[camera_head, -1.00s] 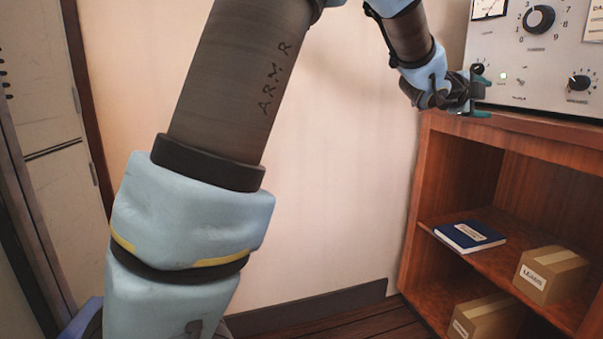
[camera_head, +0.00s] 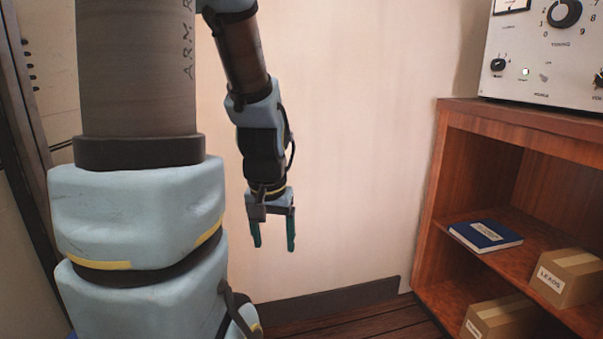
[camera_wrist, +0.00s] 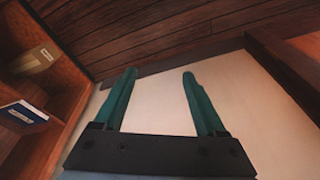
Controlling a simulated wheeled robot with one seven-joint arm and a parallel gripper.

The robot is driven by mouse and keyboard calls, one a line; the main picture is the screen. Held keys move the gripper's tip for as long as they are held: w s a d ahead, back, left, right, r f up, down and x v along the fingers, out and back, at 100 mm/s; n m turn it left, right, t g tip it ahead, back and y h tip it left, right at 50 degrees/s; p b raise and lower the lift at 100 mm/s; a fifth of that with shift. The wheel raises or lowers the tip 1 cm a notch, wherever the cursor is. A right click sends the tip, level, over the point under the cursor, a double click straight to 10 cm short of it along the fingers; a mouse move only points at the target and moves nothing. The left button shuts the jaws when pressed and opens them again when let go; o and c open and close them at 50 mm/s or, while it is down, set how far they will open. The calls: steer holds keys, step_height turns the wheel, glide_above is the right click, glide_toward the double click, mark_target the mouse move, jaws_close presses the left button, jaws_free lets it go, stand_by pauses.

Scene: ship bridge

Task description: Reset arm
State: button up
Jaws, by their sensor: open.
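My gripper (camera_head: 273,240) hangs pointing down in front of the bare wall, left of the wooden shelf unit. Its two teal fingers are apart with nothing between them. In the wrist view my gripper (camera_wrist: 160,85) also shows open and empty, with the pale wall and the dark plank floor beyond the fingers. My arm is bent, with its forearm coming down from the top of the head view. The gripper touches nothing that I can see.
The wooden shelf unit (camera_head: 447,160) stands at the right. A radio set (camera_head: 520,55) with knobs sits on top. A blue book (camera_head: 485,235) and a carton (camera_head: 567,276) are on the middle shelf; another carton (camera_head: 503,318) is below. Plank floor (camera_head: 350,322) lies clear by the wall.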

step_height(320, 180, up, 24)
steer(key=s+a+n+p, duration=0.1)
steer(key=s+p, duration=0.1)
steer(key=p, duration=2.3)
steer(key=shift+s+r+g, duration=0.15)
steer(key=shift+s+g, duration=0.1)
steer(key=shift+g, duration=0.15)
